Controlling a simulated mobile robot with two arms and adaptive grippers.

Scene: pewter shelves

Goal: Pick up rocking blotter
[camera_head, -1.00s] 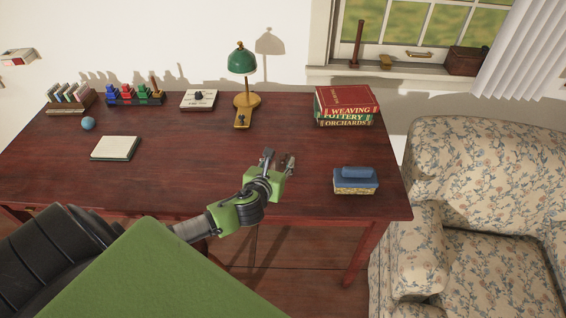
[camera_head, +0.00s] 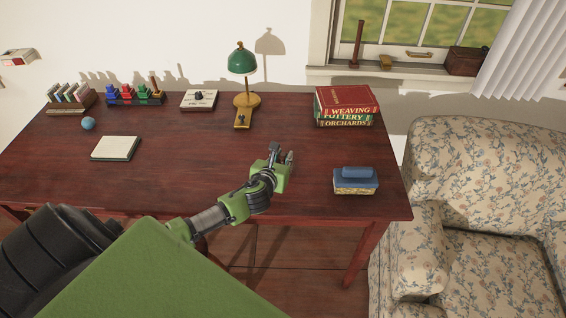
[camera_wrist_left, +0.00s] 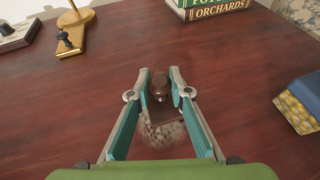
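The rocking blotter (camera_wrist_left: 160,106) is a small dark brown block with a round knob. In the left wrist view it sits between the two fingers of my left gripper (camera_wrist_left: 159,82), with the knob at the fingertips. The gap around the knob is very narrow. I cannot tell whether the fingers press on it or whether it rests on the desk. In the head view my left gripper (camera_head: 282,152) is above the desk (camera_head: 200,165) and largely hides the blotter. My right gripper is not in view.
A blue box-like item (camera_head: 356,181) stands right of my gripper and stacked books (camera_head: 346,104) behind it. A green lamp (camera_head: 242,60) stands at the back. A notepad (camera_head: 116,148) lies left. An armchair (camera_head: 478,215) stands right of the desk. The desk's middle is mostly free.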

